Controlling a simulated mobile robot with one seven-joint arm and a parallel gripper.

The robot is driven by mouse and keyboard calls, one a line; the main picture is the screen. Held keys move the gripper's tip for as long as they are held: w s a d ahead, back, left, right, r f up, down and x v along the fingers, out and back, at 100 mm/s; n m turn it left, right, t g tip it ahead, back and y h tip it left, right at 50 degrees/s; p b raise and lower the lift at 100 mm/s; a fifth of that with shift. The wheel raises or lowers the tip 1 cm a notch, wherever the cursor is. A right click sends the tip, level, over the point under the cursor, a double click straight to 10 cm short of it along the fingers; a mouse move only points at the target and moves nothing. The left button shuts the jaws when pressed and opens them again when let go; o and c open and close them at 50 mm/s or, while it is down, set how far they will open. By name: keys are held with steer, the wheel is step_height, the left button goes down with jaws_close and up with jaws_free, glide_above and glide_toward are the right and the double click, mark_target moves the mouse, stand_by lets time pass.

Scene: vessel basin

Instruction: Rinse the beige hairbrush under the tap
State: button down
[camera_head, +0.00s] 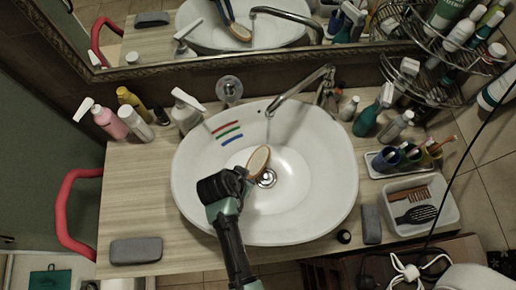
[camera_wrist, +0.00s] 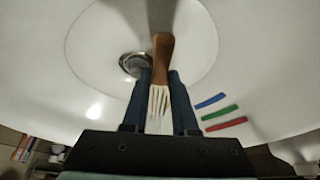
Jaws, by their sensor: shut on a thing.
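The hairbrush (camera_head: 259,160), with a beige oval face and brown edge, is held over the white basin (camera_head: 325,190), near its drain (camera_head: 267,178). My gripper (camera_head: 246,174) is shut on it. In the wrist view the brush (camera_wrist: 162,48) shows as a brown part with pale bristle-like strands between my dark fingers (camera_wrist: 157,105); its handle cannot be made out. The chrome tap (camera_head: 300,91) reaches in from the back right, its spout end above and behind the brush in the head view. A faint streak hangs below the spout; whether it meets the brush is unclear.
Red, green and blue marks (camera_head: 228,134) are on the basin's left wall. Bottles (camera_head: 128,115) and a soap dispenser (camera_head: 187,110) stand at left. At right are a cup tray (camera_head: 385,165), a white bin (camera_head: 445,210) with a comb and dark brush, and a wire rack (camera_head: 455,85).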

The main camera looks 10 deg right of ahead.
steer(key=shift+s+a+p, duration=0.3)
steer(key=shift+s+a, duration=0.3)
steer(key=shift+s, duration=0.25)
steer(key=shift+s+a+p, duration=0.25)
steer(key=shift+s+a, duration=0.3)
steer(key=shift+s, duration=0.25)
steer(key=s+a+r+p, duration=0.2)
steer(key=s+r+p, duration=0.2)
steer(key=p, duration=0.1)
steer(key=shift+a, duration=0.4)
stand_by(1.2)
